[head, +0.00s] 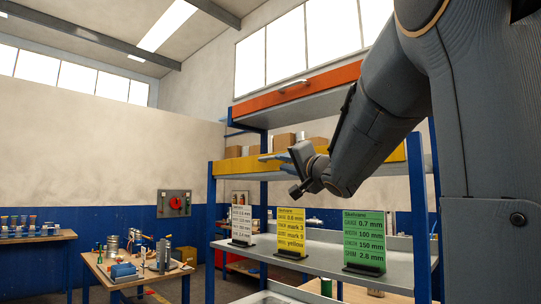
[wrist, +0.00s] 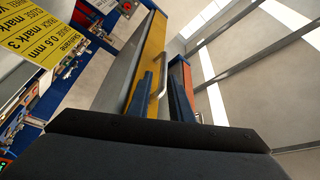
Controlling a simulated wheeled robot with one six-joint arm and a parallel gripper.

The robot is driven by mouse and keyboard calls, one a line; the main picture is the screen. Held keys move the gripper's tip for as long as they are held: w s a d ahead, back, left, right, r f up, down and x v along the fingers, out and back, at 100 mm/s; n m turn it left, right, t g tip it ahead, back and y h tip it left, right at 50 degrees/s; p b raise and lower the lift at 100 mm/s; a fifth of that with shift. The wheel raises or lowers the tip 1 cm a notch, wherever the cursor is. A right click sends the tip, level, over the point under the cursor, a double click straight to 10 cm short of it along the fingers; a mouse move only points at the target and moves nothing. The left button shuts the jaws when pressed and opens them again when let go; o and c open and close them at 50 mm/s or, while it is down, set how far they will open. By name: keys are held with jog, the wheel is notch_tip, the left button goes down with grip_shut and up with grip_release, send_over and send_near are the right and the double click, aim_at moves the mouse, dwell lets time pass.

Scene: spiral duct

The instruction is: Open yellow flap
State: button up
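The yellow flap (head: 232,166) is a long panel across the front of the rack's middle level. It looks closed in the head view, and my arm covers part of it. In the wrist view the yellow flap (wrist: 150,55) runs up past my gripper, with a pale bar handle (wrist: 158,82) on it. My gripper (head: 272,158) is in front of the flap. In the wrist view its two blue fingers (wrist: 161,90) stand apart, and the handle shows in the gap between them. I cannot tell whether the fingers touch the handle.
An orange flap (head: 325,79) with its own handle is on the level above. White, yellow (head: 291,232) and green (head: 363,241) sign cards stand on the shelf below. A workbench (head: 135,275) with tools is at the left, near a red wall switch (head: 175,203).

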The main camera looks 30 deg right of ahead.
aim_at(273, 158)
jog(key=shift+w+r+p, duration=0.3)
jog(key=shift+w+r, duration=0.1)
jog(key=shift+w, duration=0.85)
jog(key=shift+w+r+p, duration=0.3)
jog(key=shift+w+r, duration=0.05)
jog(key=shift+w, duration=0.9)
jog(key=shift+w+r+p, duration=0.3)
jog(key=shift+w+r, duration=0.1)
jog(key=shift+w, duration=0.85)
grip_shut()
